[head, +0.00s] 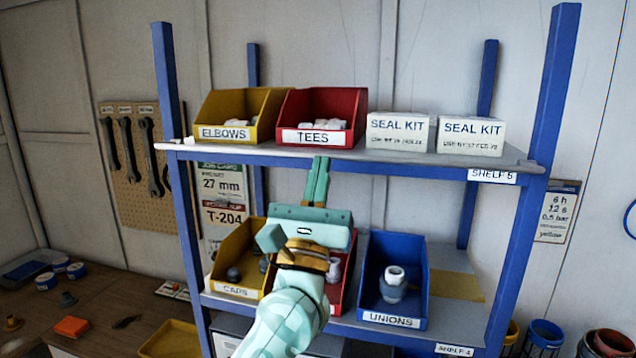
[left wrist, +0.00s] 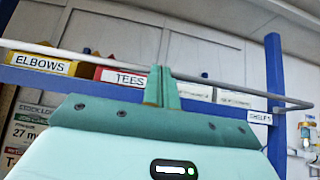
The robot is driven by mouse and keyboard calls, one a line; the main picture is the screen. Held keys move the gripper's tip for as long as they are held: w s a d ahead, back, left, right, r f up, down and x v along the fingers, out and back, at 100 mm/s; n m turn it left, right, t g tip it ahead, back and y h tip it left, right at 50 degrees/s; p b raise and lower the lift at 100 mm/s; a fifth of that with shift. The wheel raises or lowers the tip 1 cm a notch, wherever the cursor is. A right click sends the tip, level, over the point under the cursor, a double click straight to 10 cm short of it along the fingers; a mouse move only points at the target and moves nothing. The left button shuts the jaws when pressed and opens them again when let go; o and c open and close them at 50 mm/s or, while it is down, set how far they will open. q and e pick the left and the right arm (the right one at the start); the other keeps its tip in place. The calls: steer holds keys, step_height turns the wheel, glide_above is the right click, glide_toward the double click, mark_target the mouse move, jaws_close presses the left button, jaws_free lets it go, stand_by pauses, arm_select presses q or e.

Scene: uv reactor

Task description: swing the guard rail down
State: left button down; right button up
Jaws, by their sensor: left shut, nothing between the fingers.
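The guard rail is a thin pale grey bar (left wrist: 225,92) crossing the upper shelf's front in the left wrist view. Its right end bends back to the blue post. In the head view it (head: 230,153) blends with the shelf's front edge, so its exact tilt is hard to tell. My left gripper (head: 320,160) is shut and empty, its fingers pointing up at the middle of that edge. In the left wrist view its fingertips (left wrist: 160,70) overlap the rail's line; I cannot tell whether they touch it. My right gripper is not in view.
The upper shelf holds a yellow elbows bin (head: 240,108), a red tees bin (head: 320,110) and two seal kit boxes (head: 398,132). The lower shelf holds a caps bin (head: 236,288), a red bin partly behind my arm, and a blue unions bin (head: 392,310). Blue posts (head: 555,80) flank the shelves.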

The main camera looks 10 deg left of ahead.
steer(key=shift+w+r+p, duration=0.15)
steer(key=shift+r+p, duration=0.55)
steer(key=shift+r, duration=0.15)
